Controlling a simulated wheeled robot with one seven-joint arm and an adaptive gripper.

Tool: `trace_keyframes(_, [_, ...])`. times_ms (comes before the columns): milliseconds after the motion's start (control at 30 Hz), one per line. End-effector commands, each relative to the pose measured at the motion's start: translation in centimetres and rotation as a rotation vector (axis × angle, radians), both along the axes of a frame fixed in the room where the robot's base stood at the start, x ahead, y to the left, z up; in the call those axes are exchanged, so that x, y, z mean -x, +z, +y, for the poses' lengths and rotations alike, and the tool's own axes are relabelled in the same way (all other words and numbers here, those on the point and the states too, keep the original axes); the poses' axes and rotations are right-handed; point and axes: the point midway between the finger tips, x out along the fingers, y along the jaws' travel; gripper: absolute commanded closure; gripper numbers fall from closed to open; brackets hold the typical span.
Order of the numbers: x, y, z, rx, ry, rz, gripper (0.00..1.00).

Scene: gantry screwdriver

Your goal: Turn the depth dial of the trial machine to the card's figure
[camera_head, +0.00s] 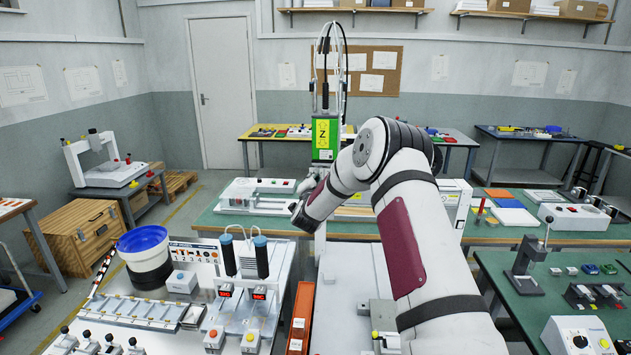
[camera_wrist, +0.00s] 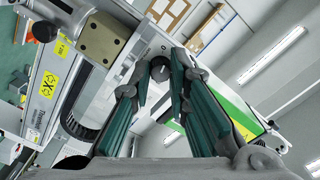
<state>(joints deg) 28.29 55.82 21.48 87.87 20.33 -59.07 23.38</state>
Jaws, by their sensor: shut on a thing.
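My gripper (camera_wrist: 159,72) shows in the wrist view, with its two green-sided fingers closed on either side of a dark round knob (camera_wrist: 160,66). In the head view, the gantry's upright with the green Z unit (camera_head: 324,139) stands behind my arm. There my arm covers the dial, and my gripper is mostly hidden. I cannot make out a card giving the depth figure.
A bench in front at left holds a blue-rimmed bowl (camera_head: 142,241), a numbered chart (camera_head: 194,253) and two dark screwdrivers (camera_head: 261,257). An orange-red tray (camera_head: 300,318) lies beside it. A lever press (camera_head: 527,262) stands on the right green table.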

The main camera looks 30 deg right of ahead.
Motion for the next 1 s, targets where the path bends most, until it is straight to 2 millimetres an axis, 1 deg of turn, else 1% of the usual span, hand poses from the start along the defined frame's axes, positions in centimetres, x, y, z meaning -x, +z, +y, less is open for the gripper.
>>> trace_keyframes(600, [0.03,0.12,-0.08,-0.462,-0.001,-0.316,1.00])
trace_keyframes(800, [0.05,0.09,-0.16,-0.566,-0.002,-0.386,1.00])
trace_keyframes(1000, [0.02,0.11,-0.12,-0.631,-0.002,-0.431,1.00])
